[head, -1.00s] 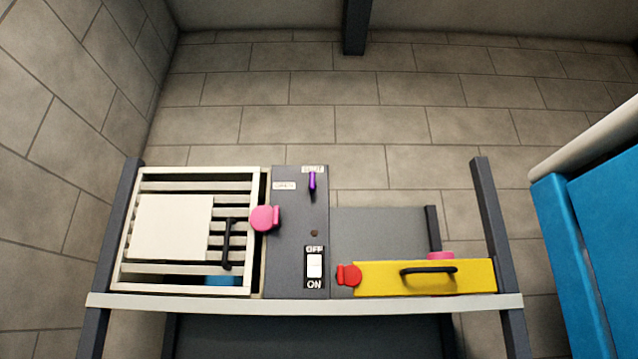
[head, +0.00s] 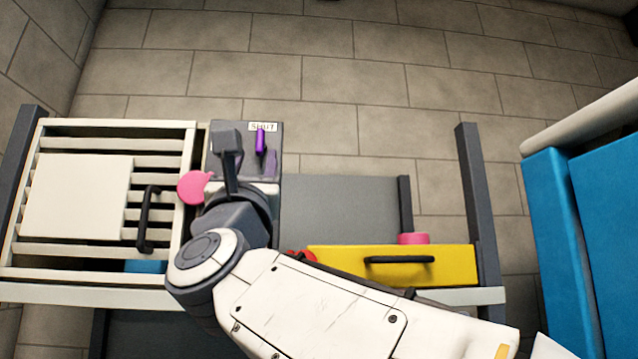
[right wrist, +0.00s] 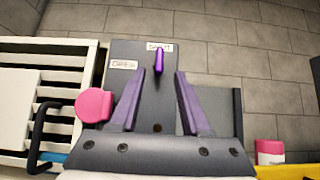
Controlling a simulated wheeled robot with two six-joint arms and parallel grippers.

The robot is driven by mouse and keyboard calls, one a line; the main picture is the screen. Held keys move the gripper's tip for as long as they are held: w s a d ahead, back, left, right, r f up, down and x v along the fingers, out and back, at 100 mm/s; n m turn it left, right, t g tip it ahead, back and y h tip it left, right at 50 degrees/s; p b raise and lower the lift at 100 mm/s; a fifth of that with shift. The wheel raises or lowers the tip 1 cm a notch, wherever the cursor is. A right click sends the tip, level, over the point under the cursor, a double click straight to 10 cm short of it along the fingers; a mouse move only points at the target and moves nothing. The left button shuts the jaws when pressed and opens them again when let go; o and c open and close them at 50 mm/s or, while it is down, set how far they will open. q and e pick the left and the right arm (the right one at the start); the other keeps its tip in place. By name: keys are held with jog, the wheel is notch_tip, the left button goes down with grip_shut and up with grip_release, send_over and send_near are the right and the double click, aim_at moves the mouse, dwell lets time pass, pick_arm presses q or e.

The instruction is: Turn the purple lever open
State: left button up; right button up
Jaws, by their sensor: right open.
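The small purple lever (head: 260,141) stands upright on the dark grey panel (head: 216,170), its upper end at the "SHUT" label (head: 262,127). In the right wrist view the lever (right wrist: 159,61) also points up to that label, and an "OPEN" label (right wrist: 122,64) lies to its left. My right gripper (head: 248,152) is open in front of the panel. In the right wrist view its two fingers (right wrist: 161,78) stand either side of the lever's line, with the lever between and just beyond the tips. I cannot tell any contact. My left gripper is out of view.
Left of the panel is a slatted white frame (head: 160,130) with a black handle (head: 147,220) and a pink knob (head: 194,187). Right of it is a yellow drawer front (head: 450,258) with a black handle. A blue block (head: 600,200) stands at the far right.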

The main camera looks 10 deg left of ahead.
aim_at(259, 143)
jog(key=p+x, duration=0.5)
jog(key=x, duration=0.1)
jog(key=shift+r, duration=0.2)
jog(key=shift+w+a+r+p, duration=0.1)
jog(key=shift+w+r+p, duration=0.1)
jog(key=shift+w+p, duration=0.1)
jog(key=shift+c, duration=0.3)
jog(key=shift+f, duration=0.1)
grip_shut()
